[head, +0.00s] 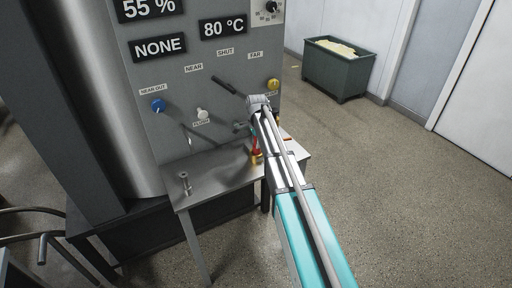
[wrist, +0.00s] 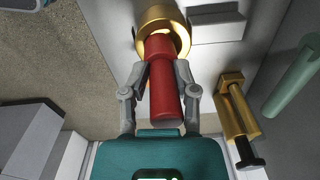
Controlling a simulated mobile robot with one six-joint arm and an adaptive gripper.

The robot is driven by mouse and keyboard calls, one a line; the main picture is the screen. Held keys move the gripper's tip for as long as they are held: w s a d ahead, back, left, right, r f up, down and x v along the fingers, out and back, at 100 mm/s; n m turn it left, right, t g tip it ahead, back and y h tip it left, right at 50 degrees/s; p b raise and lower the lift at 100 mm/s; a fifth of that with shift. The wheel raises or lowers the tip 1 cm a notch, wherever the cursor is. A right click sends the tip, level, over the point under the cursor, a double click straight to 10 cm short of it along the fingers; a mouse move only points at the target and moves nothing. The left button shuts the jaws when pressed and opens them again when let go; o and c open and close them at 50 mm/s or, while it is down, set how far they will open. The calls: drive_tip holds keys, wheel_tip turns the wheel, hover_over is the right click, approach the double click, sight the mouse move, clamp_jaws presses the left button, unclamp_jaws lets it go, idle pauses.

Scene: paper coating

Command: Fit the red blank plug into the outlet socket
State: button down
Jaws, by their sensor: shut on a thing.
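The red blank plug (wrist: 163,85) is gripped between the two grey fingers of my gripper (wrist: 163,82) in the wrist view. Its far end lies within the outline of the brass ring-shaped outlet socket (wrist: 178,17), and I cannot tell how deep it sits. In the head view a bit of the red plug (head: 255,143) shows just left of my arm, with a brass piece (head: 254,158) below it. My gripper is mostly hidden behind my arm there.
A brass fitting with a black end (wrist: 235,110) lies right of my gripper. The panel (head: 215,95) carries a blue knob (head: 158,105), a white knob (head: 203,115) and a yellow knob (head: 273,84). A metal shelf (head: 215,175) holds a small metal part (head: 184,182). A green bin (head: 337,75) stands behind.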

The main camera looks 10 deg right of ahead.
drive_tip(key=shift+f, duration=0.5)
drive_tip(key=c, duration=0.5)
unclamp_jaws()
drive_tip(key=shift+s, duration=0.1)
drive_tip(key=shift+c, duration=0.2)
drive_tip(key=shift+o, duration=0.3)
drive_tip(key=shift+f, duration=0.15)
drive_tip(key=shift+w+r+p, duration=0.25)
drive_tip(key=shift+p, duration=0.05)
drive_tip(key=shift+r, duration=0.25)
wheel_tip(320, 180, up, 11)
drive_tip(key=p, duration=1.1)
drive_tip(key=shift+r+p, duration=0.1)
drive_tip(key=shift+p, duration=0.2)
